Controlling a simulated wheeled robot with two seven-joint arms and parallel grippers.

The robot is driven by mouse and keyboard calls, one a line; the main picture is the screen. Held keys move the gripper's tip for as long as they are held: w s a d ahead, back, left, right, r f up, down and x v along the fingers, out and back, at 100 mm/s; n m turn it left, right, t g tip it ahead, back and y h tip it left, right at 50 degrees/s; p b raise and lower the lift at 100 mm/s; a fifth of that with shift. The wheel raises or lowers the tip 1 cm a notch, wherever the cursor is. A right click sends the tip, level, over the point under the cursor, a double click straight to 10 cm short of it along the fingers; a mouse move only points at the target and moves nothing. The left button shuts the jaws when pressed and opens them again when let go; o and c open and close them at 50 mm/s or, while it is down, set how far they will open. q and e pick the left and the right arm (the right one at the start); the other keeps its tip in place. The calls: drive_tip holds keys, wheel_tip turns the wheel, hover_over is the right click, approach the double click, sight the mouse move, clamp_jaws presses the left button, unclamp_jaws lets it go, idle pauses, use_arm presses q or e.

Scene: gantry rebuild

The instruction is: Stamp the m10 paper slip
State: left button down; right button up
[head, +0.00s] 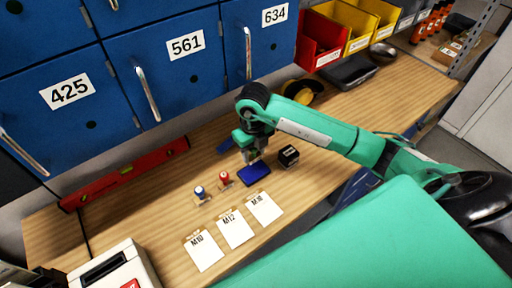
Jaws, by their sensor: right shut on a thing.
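The M10 paper slip (206,255) lies flat on the wooden bench, leftmost of three slips, with the M12 slip (236,233) and the M16 slip (265,211) to its right. A stamp with a blue top (199,191) and one with a red top (224,178) stand on the bench behind the slips. A blue pad (254,174) lies to their right. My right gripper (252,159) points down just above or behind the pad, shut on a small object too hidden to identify. My left gripper is not in view.
A small black box (289,155) stands right of the pad. A red spirit level (125,174) lies along the blue lockers (110,90). A white box (115,268) is at front left. Red and yellow bins (322,42) stand at the back right.

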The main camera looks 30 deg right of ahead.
drive_tip(key=shift+f+b, duration=1.35)
drive_tip(key=shift+f, duration=1.4)
drive_tip(key=shift+s+f+b, duration=0.1)
drive_tip(key=shift+f+b, duration=0.5)
drive_tip(key=shift+b, duration=0.05)
drive_tip(key=shift+r, duration=0.1)
drive_tip(key=shift+r+p, duration=0.65)
drive_tip(key=shift+r, duration=0.3)
drive_tip(key=shift+r+p, duration=1.35)
drive_tip(key=shift+r, duration=1.2)
drive_tip(key=shift+f, duration=0.1)
